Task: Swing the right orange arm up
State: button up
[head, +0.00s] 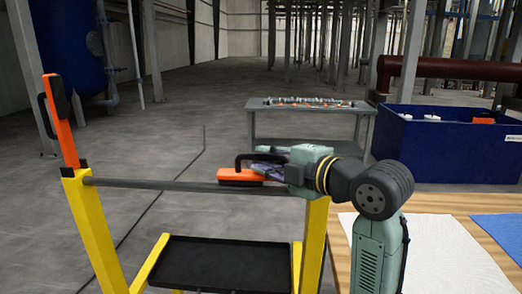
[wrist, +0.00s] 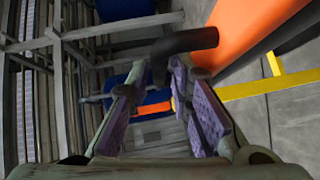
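The right orange arm (head: 238,175) lies low and roughly level by the right yellow post, with a black handle (head: 243,158) on it. In the wrist view the orange arm (wrist: 245,32) fills the upper right, and its black handle (wrist: 188,42) reaches to the fingertips. My gripper (head: 268,163) is beside the handle in the head view. In the wrist view my gripper (wrist: 156,80) has its purple pads apart, with a gap between them. Whether the pads touch the handle is unclear. The left orange arm (head: 64,125) stands upright on the left post.
A grey bar (head: 150,185) joins the yellow posts above a black tray (head: 215,262). A wooden table (head: 440,203) with white and blue sheets is at right. A blue crate (head: 440,150) and a grey table (head: 300,106) stand behind. Floor at left is clear.

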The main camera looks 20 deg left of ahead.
jog(key=shift+x, duration=1.15)
jog(key=shift+c, duration=0.6)
grip_shut()
